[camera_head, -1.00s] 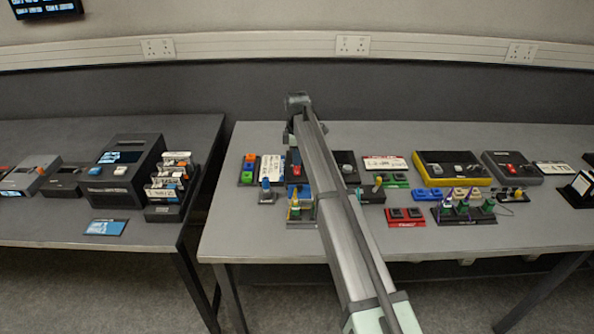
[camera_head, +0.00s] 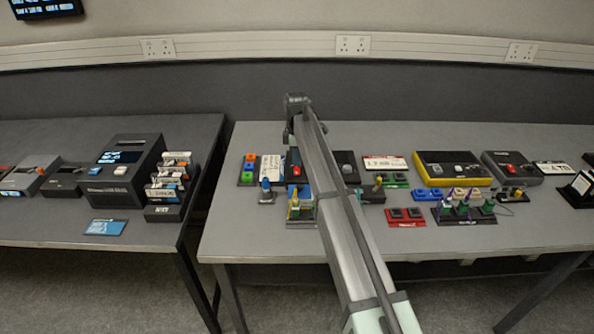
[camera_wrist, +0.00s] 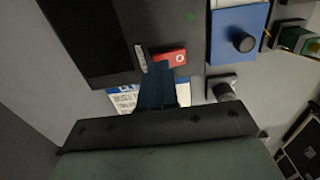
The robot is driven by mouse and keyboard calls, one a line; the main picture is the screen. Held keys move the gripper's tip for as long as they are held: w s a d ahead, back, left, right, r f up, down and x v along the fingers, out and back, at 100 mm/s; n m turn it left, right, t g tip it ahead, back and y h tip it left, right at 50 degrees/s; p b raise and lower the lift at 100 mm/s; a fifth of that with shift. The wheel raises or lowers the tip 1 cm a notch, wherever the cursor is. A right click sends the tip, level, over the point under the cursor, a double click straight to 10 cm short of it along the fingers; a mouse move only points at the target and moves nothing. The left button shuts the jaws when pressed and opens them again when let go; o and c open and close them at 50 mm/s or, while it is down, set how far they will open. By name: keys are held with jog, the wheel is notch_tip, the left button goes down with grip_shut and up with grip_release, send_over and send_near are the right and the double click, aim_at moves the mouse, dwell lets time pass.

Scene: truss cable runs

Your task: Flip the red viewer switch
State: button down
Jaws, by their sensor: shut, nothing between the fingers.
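The red switch (camera_wrist: 172,57) shows in the wrist view as a small red rocker with a white mark, set in a dark housing (camera_wrist: 90,35). My gripper (camera_wrist: 157,68) is shut and empty, its dark blue fingers together. Its fingertips overlap the left edge of the red switch in this view; I cannot tell whether they touch it. In the head view, a red patch (camera_head: 293,160) on a dark unit shows just left of my arm, which hides part of that unit. My fingertips cannot be made out there.
A blue block with a black knob (camera_wrist: 240,38) lies right of the switch, and a grey knob (camera_wrist: 224,90) is nearby. A white and blue label (camera_wrist: 124,101) sits beside my fingers. Several switch panels, including a yellow-edged console (camera_head: 451,168), crowd the table; its front edge is clear.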

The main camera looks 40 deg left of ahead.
aim_at(297, 167)
jog(key=shift+f, duration=0.75)
dwell(0.7)
jog(key=shift+r, duration=3.5)
